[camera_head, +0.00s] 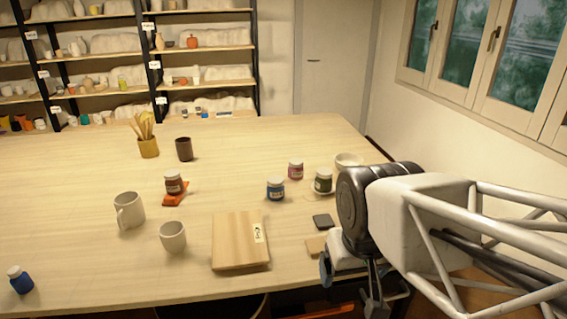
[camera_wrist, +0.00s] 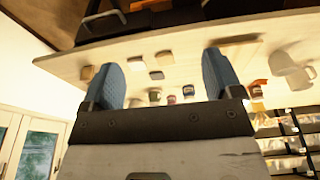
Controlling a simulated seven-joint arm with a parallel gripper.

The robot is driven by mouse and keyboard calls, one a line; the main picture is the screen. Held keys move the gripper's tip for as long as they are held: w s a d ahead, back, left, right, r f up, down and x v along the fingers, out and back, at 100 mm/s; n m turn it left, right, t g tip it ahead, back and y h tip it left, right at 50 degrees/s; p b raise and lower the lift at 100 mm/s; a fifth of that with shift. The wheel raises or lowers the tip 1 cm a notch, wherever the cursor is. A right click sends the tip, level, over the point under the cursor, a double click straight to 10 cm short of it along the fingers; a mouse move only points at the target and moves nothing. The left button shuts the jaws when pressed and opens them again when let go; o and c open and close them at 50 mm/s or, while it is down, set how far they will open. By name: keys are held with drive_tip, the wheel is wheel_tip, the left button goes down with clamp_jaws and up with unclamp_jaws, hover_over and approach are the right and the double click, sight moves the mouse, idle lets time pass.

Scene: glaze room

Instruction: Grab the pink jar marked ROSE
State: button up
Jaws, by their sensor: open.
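The green jar appears to stand on a pale saucer. My gripper (camera_head: 348,285) is open and empty near the table's front right edge, well short of the jars and apart from them. In the wrist view, which is tilted upside down, the two blue fingers of my gripper (camera_wrist: 160,78) are spread, with small jars far beyond.
A pale bowl (camera_head: 349,160) stands right of the pink jar. A wooden board (camera_head: 240,241), a dark tile (camera_head: 322,221) and a tan tile (camera_head: 316,245) lie nearer me. A brown jar (camera_head: 174,183), mug (camera_head: 130,210) and cup (camera_head: 173,236) stand left.

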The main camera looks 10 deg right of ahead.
drive_tip(key=shift+o, duration=0.6)
drive_tip(key=w+a+r+m+g+y, duration=0.2)
drive_tip(key=w+m+y, duration=0.7)
drive_tip(key=w, duration=2.4)
drive_tip(key=w+d+f+m+t+y, duration=0.1)
drive_tip(key=w+d+f+m, duration=0.2)
drive_tip(key=w, duration=0.7)
drive_tip(key=w+d+f+m+t+y, duration=0.1)
drive_tip(key=w+m, duration=0.4)
drive_tip(key=w, duration=0.5)
drive_tip(key=w+d+f+m+t+y, duration=0.1)
drive_tip(key=w+d+f+m, duration=0.4)
drive_tip(key=w, duration=0.5)
drive_tip(key=shift+w+d+t+y, duration=0.15)
drive_tip(key=shift+d+t+y, duration=0.3)
drive_tip(key=shift+t, duration=0.25)
